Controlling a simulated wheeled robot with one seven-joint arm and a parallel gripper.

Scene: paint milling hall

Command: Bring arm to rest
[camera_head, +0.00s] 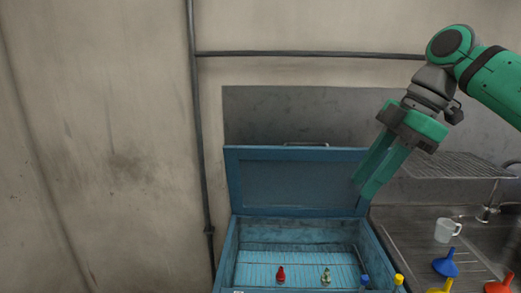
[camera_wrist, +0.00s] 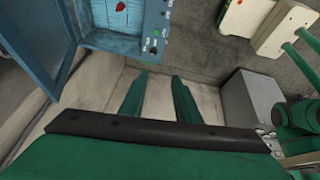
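My gripper (camera_head: 367,186) hangs from my green arm in the upper right of the head view. It is in front of the right part of the raised lid of a blue box (camera_head: 228,250). In the wrist view its two green fingers (camera_wrist: 160,78) stand apart with nothing between them. The gripper is open and empty. The blue box also shows at the upper left of the wrist view (camera_wrist: 112,42), off to the left of the fingers.
Inside the box stand a small red object (camera_head: 281,273) and a greenish one (camera_head: 326,275). On the metal counter at right are a clear cup (camera_head: 445,231), a blue funnel (camera_head: 445,263) and a red funnel (camera_head: 498,286). A grey box (camera_wrist: 250,100) is right of my fingers.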

